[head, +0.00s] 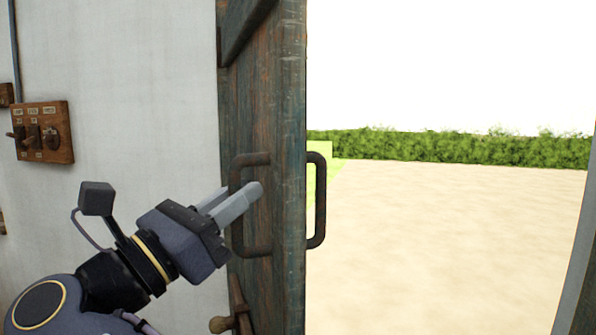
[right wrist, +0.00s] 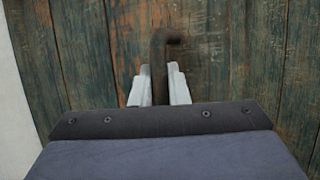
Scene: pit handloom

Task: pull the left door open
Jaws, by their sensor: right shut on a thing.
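The left door (head: 265,110) is a weathered wooden panel with worn blue-green paint, seen at a steep angle and standing open beside the doorway. A dark metal pull handle (head: 250,160) is on its near face, and a second handle (head: 320,200) shows past its edge. My right gripper (head: 238,200) reaches in from the lower left and is shut on the near handle's upright bar. In the right wrist view the handle (right wrist: 160,60) passes between the two pale fingers, with the door's planks (right wrist: 220,50) behind. My left gripper is in neither view.
A white wall (head: 130,100) with a wooden switch board (head: 43,133) is on the left. A wooden bar or knob (head: 222,324) juts out low by the door. The doorway opens on bare sandy ground (head: 450,240) and a hedge (head: 450,147). A frame edge (head: 580,280) is at far right.

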